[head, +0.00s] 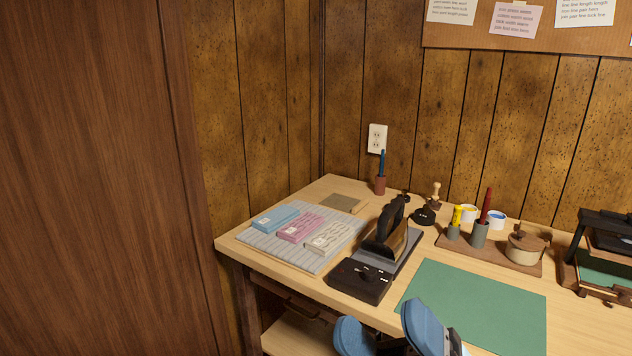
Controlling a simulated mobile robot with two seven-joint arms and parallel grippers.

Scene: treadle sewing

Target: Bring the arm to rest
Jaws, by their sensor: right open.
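My right gripper (388,334) shows at the bottom edge, in front of the table's front edge, with its two blue parts apart. It is open, and I see nothing held in it. Most of my right arm is out of the picture. My left gripper is not in view.
The wooden table (385,318) bears a striped mat (262,248) with blue, pink and cream packets, a black device (360,281), a green mat (480,302) and a wooden tray (480,255) with pots. A black-framed device (600,250) stands at right. A brown panel (90,180) fills the left.

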